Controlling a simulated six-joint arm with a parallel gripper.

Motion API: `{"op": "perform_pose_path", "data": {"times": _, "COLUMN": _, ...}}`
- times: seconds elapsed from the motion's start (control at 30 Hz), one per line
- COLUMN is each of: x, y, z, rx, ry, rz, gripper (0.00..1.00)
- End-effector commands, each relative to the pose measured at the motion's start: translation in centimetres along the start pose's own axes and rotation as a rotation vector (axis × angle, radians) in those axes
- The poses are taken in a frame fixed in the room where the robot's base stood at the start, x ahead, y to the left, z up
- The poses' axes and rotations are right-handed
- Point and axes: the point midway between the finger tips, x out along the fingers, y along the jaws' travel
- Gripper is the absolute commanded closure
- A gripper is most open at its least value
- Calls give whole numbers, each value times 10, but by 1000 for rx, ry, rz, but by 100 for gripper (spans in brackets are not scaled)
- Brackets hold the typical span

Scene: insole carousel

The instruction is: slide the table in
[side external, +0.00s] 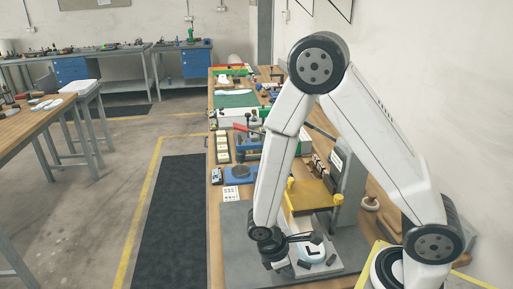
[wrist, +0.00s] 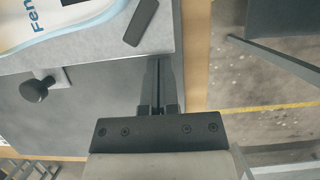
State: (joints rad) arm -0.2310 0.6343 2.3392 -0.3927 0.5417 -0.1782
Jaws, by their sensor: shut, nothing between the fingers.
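The sliding table is a light grey block (side external: 335,269) low in the side view, on a larger grey base plate (side external: 240,262). A white piece with a blue edge (side external: 311,253) lies on it; its printed lettering is partly cut off in the wrist view (wrist: 60,22). A black block (wrist: 141,22) lies near the table's edge. A black knob (wrist: 36,88) sticks out from the table's front face. My gripper (wrist: 158,60) is shut and empty, its fingertips at the table's front edge near the right corner. I cannot tell whether they touch it.
A yellow plate (side external: 313,197) and a grey upright housing (side external: 349,185) stand behind the table. A blue fixture (side external: 238,174) and several tools crowd the bench beyond. A dark floor mat (side external: 175,225) lies left of the bench.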

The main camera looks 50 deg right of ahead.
Motion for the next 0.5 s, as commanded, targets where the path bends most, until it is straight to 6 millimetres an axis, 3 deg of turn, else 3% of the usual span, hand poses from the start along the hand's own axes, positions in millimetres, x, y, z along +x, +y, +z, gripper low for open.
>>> {"op": "perform_pose_path", "data": {"times": 0.3, "x": -15, "y": 1, "z": -36, "rx": -1, "ry": 17, "rz": 7, "gripper": 100}}
{"op": "perform_pose_path", "data": {"times": 0.5, "x": -39, "y": 2, "z": -35, "rx": 0, "ry": 21, "rz": 9, "gripper": 100}}
